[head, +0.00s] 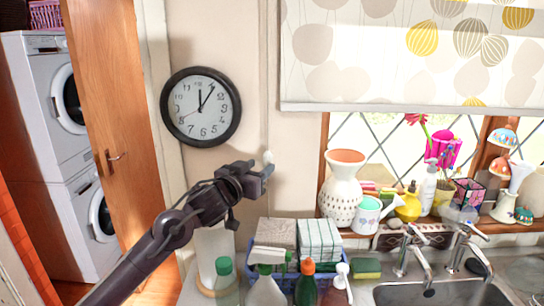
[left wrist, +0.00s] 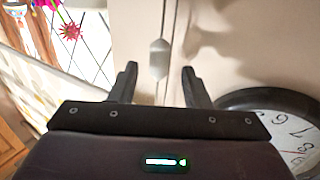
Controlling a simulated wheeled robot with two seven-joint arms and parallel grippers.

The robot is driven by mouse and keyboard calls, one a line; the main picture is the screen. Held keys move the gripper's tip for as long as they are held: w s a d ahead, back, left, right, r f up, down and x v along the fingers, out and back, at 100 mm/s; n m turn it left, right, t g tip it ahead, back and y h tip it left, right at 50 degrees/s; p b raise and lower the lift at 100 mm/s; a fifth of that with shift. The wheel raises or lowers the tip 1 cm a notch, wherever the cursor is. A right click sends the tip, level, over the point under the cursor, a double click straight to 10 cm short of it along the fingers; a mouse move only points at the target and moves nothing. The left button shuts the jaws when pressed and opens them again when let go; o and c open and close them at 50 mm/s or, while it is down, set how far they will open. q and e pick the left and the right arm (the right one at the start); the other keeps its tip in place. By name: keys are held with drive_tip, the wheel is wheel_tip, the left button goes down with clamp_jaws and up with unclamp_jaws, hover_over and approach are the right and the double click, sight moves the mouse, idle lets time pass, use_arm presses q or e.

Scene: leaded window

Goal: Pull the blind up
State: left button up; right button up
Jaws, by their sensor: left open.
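The patterned roller blind (head: 410,58) hangs over the upper part of the leaded window (head: 390,140), its lower edge above the sill objects. A thin pull cord runs down the wall left of the blind to a small white pull knob (head: 268,157). In the left wrist view the white knob (left wrist: 159,58) shows between my two open fingers, near their tips, with cord above and below it. My left gripper (head: 265,171) is open at the knob in the head view; no grip on it shows. My right gripper is not in view.
A round wall clock (head: 201,107) hangs close left of my left gripper. Below stand a blue crate (head: 290,278) and several bottles beside the sink (head: 440,294). A vase (head: 342,188) and other items crowd the sill.

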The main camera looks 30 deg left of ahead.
sight(265, 159)
use_arm(q)
drive_tip(key=w, duration=0.1)
drive_tip(key=w+r+p, duration=0.1)
drive_tip(key=w, duration=0.1)
drive_tip(key=shift+w+p, duration=0.15)
drive_tip(key=shift+p, duration=0.15)
drive_tip(key=shift+w+d+f, duration=0.1)
drive_tip(key=shift+w+f, duration=0.1)
drive_tip(key=shift+w, duration=0.35)
drive_tip(key=shift+w+f, duration=0.2)
drive_tip(key=shift+w, duration=0.35)
drive_tip(key=shift+s, duration=0.1)
clamp_jaws()
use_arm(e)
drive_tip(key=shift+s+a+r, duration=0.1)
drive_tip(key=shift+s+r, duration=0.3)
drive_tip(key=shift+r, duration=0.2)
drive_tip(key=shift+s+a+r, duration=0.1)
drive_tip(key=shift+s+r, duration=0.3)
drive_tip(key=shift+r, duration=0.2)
